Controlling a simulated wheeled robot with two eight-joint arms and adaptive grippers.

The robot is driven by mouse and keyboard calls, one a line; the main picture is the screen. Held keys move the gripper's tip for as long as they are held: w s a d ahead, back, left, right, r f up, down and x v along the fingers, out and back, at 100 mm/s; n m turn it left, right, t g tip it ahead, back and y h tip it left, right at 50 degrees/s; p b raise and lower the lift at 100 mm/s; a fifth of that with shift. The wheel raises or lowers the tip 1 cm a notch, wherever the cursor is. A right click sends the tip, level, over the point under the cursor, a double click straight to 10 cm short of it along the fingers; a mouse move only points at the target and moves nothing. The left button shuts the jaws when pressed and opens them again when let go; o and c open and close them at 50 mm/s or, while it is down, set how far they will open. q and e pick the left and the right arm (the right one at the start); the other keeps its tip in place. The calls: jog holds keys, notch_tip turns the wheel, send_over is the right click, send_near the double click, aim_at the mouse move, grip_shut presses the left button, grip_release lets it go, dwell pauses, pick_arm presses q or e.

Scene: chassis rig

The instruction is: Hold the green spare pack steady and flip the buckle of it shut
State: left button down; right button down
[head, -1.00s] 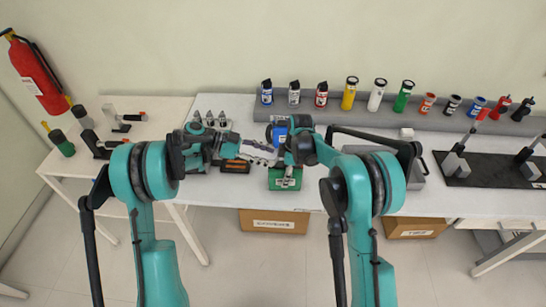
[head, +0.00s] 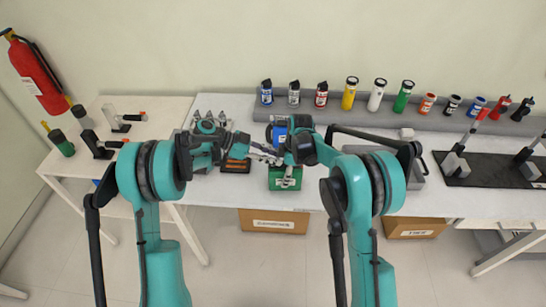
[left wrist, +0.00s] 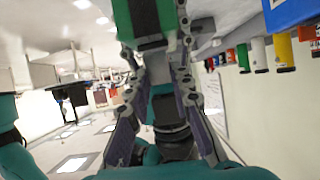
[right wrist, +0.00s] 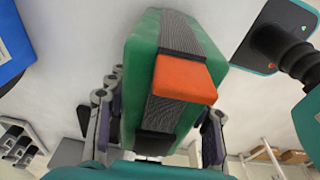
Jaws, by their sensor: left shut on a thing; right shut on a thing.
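The green spare pack (head: 285,182) is at the front edge of the table in the head view. In the right wrist view the pack (right wrist: 140,50) fills the middle, with a grey strap (right wrist: 178,35) along it. The orange buckle (right wrist: 185,80) juts out from the strap, above a black piece (right wrist: 154,143). My right gripper (right wrist: 160,108) is shut on the pack, one finger on each side. My left gripper (left wrist: 156,55) is shut on the pack (left wrist: 121,18), which shows at its fingertips with a dark strap.
A blue container (head: 279,131) stands behind the pack. An orange and black item (head: 236,166) lies to its left, and a grey tray (head: 400,172) to its right. Several bottles and cylinders stand on a grey shelf (head: 440,122) along the back. Table space beyond the pack is crowded.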

pick_arm(q)
jog(key=shift+d+y, duration=0.35)
jog(key=shift+y, duration=0.65)
jog(key=c, duration=1.3)
grip_release()
jog(key=v, duration=1.2)
